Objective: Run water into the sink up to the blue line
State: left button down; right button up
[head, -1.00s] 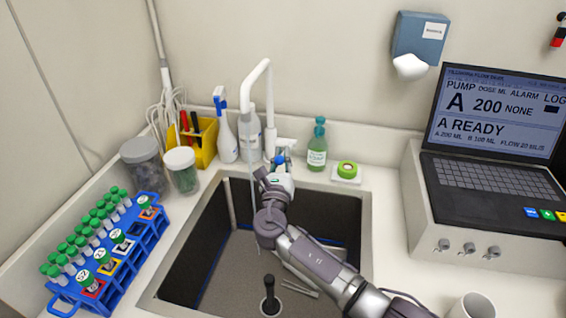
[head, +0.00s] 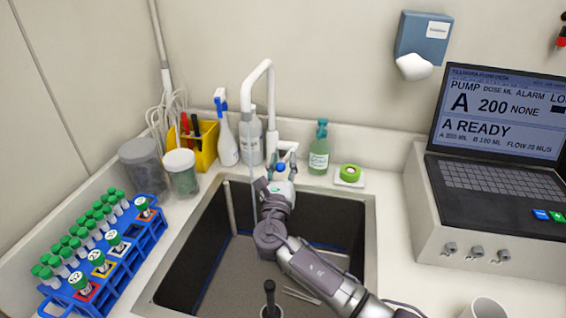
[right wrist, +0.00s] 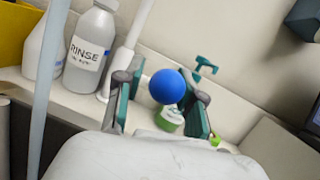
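The sink (head: 366,235) is a dark basin with a pale rim; a blue line (head: 330,246) runs along its inner walls. The white tap (head: 269,100) arches over it, and a thin pale stream (head: 253,205) hangs from the spout; it also shows in the right wrist view (right wrist: 48,80). I cannot tell the water depth. The tap's blue knob (right wrist: 167,87) sits between the spread fingers of my right gripper (head: 280,172), with visible gaps beside it. A black upright plug handle (head: 269,298) stands in the basin. My left gripper is out of view.
A blue tube rack (head: 150,237) and jars stand left of the sink. A yellow holder (head: 203,152), rinse bottle (right wrist: 88,50) and green bottle (head: 319,150) line the back. A laptop (head: 490,178) on a pale box is at right, with a mug (head: 485,308) in front.

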notch_tip(320, 180, up, 10)
jog(key=shift+r, duration=0.1)
dwell(0.4)
